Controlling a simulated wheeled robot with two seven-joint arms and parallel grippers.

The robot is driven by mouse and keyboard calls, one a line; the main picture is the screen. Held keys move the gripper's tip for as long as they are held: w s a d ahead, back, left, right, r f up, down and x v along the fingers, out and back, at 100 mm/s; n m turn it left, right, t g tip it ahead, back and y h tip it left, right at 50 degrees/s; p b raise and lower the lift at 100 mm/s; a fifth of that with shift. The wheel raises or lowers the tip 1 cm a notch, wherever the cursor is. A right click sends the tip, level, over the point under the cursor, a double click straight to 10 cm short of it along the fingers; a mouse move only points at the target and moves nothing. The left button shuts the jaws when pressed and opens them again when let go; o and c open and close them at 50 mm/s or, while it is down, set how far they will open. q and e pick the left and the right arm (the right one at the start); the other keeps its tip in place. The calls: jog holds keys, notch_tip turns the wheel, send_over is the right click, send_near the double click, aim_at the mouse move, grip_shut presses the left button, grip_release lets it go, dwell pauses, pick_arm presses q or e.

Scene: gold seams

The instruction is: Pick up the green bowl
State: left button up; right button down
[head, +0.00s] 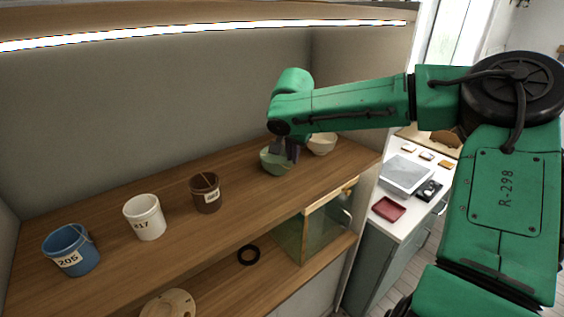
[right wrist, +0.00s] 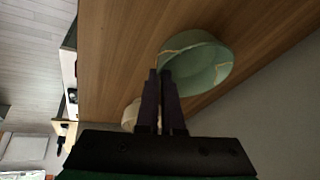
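The green bowl (head: 275,164), pale green with light gold seams, is at the right part of the upper wooden shelf. In the right wrist view the bowl (right wrist: 207,65) lies just beyond my fingertips. My right gripper (head: 286,150) reaches down at the bowl's rim from above. In the right wrist view its two dark fingers (right wrist: 160,76) are close together, with the near wall of the bowl between their tips. The fingers hide part of the rim. I see no clear gap between bowl and shelf. My left gripper is not in view.
A cream bowl (head: 321,144) stands close behind and right of the green bowl. A brown cup (head: 206,195), a white cup (head: 146,219) and a blue bucket (head: 72,250) stand to the left. A glass box (head: 308,232) is on the lower shelf. A lit strip (head: 200,32) runs overhead.

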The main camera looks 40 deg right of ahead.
jog(key=shift+s+r+b, duration=0.1)
jog(key=shift+b, duration=0.3)
notch_tip(320, 180, up, 7)
jog(key=b, duration=0.2)
jog(key=s+b, duration=0.9)
jog(key=s, duration=1.1)
jog(key=shift+a, duration=0.2)
jog(key=shift+w, duration=0.1)
